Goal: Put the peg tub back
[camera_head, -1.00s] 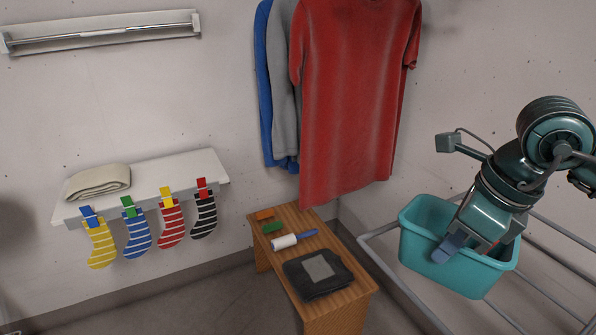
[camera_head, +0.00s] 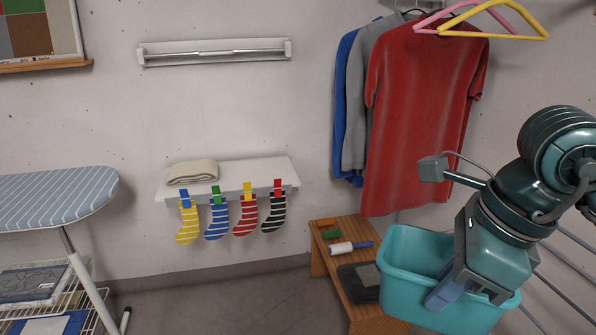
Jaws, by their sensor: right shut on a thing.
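The peg tub, a teal open-topped tub (camera_head: 408,282), hangs from my right gripper (camera_head: 455,290) at the lower right. The gripper is shut on the tub's near wall, with one blue-grey finger outside it. The tub is roughly upright, in front of the wooden bench and the drying rack. What lies inside the tub is mostly hidden by the gripper. My left gripper is not in view.
A white wall shelf (camera_head: 270,174) bears a folded beige cloth (camera_head: 192,172), with several striped socks pegged along its front. An ironing board (camera_head: 55,198) stands left. Shirts (camera_head: 420,120) hang right.

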